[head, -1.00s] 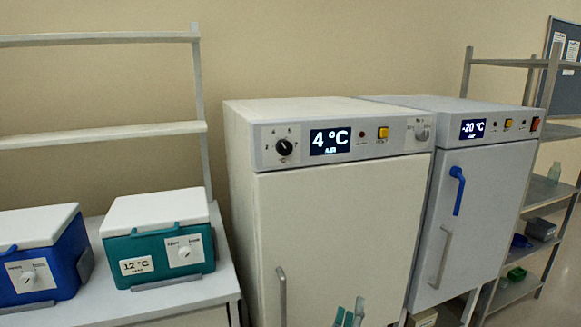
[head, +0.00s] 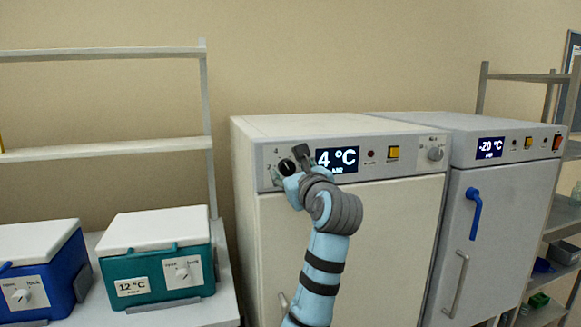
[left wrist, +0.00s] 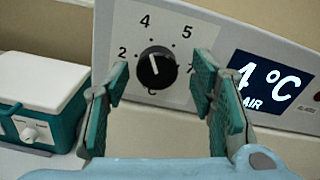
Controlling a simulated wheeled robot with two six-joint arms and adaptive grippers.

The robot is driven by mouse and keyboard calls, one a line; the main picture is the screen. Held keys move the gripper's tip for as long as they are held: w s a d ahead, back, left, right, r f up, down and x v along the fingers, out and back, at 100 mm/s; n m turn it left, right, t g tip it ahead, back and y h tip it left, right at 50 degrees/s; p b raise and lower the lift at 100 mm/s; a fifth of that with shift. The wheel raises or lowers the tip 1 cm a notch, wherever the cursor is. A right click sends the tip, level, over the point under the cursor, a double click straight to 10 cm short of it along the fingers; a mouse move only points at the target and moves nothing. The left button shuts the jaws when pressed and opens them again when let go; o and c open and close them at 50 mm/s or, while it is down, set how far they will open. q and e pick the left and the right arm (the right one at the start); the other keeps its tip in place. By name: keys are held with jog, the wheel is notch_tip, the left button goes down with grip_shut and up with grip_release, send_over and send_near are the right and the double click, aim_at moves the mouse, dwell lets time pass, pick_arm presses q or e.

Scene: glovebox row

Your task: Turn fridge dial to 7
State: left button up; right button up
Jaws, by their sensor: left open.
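The fridge dial (head: 286,167) is a round black knob with a white pointer mark on the front panel of the cream fridge (head: 340,225). In the left wrist view the dial (left wrist: 157,68) shows marks 2, 4 and 5 around it; the 7 at lower right is largely hidden by a finger. Its pointer leans up and slightly left, roughly towards 4. The display (head: 337,160) reads 4 °C AIR. My left gripper (head: 289,165) is open in front of the dial. In the wrist view its teal-padded fingers (left wrist: 160,80) stand on either side of the dial, apparently apart from it.
A grey knob (head: 435,154) and a yellow switch (head: 393,152) sit further right on the panel. A second fridge (head: 505,215), showing -20 °C, stands at the right. Teal (head: 155,258) and blue (head: 40,270) cool boxes stand on the left bench.

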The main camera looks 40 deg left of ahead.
pick_arm(q)
jog(key=shift+w+a+r, duration=0.15)
jog(key=shift+a, duration=0.3)
jog(key=shift+c, duration=0.5)
